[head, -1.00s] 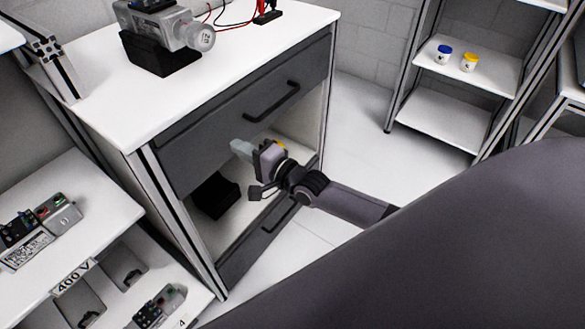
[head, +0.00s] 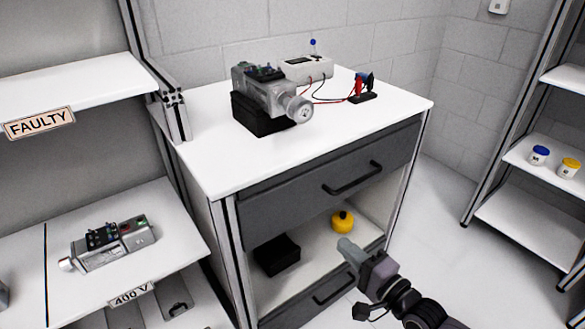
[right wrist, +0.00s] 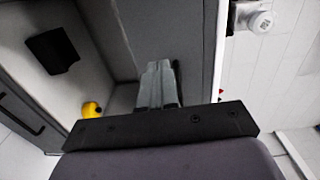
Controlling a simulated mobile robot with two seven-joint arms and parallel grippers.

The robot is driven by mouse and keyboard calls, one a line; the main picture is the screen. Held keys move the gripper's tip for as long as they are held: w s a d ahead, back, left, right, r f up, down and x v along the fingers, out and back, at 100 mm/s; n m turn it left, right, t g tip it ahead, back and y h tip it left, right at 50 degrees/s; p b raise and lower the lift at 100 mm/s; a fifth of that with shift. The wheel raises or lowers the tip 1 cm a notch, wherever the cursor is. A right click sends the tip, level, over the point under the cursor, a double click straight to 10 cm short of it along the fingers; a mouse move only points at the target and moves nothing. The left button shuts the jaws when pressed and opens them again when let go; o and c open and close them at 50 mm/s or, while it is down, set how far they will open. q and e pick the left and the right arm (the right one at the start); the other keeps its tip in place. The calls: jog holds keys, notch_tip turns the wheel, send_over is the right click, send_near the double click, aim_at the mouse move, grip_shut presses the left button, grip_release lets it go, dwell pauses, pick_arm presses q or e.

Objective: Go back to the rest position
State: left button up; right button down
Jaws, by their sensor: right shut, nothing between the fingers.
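My right gripper (head: 347,246) is in front of the open compartment of the workbench (head: 300,160), at the lower right of the head view. Its fingers are shut with nothing between them. The closed fingers also show in the right wrist view (right wrist: 160,85), pointing toward the bench. My left gripper is in neither view. A grey servo motor (head: 270,92) sits on a black block (head: 258,118) on the bench top. A yellow round object (head: 342,220) and a black box (head: 277,255) stand on the compartment floor.
A grey drawer with a handle (head: 352,178) is closed above the compartment. A white device (head: 307,68) with red and black leads stands on the bench top. A left shelf labelled FAULTY (head: 40,122) holds a motor below. A right shelf holds two small jars (head: 539,155).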

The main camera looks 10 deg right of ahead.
jog(key=shift+s, duration=0.1)
jog(key=s+a+f+n+g+h+p, duration=0.1)
jog(key=s+f+n+g+h+p, duration=0.1)
jog(key=s+n, duration=0.5)
jog(key=s+f+n+g+h+p, duration=0.2)
jog(key=s+f+n+g+p, duration=0.1)
jog(key=s+n, duration=0.5)
jog(key=s+g+p, duration=0.1)
jog(key=s+p, duration=0.1)
jog(key=shift+s+a+n+h, duration=0.3)
jog(key=shift+s+a+h, duration=0.05)
jog(key=shift+a+h, duration=0.05)
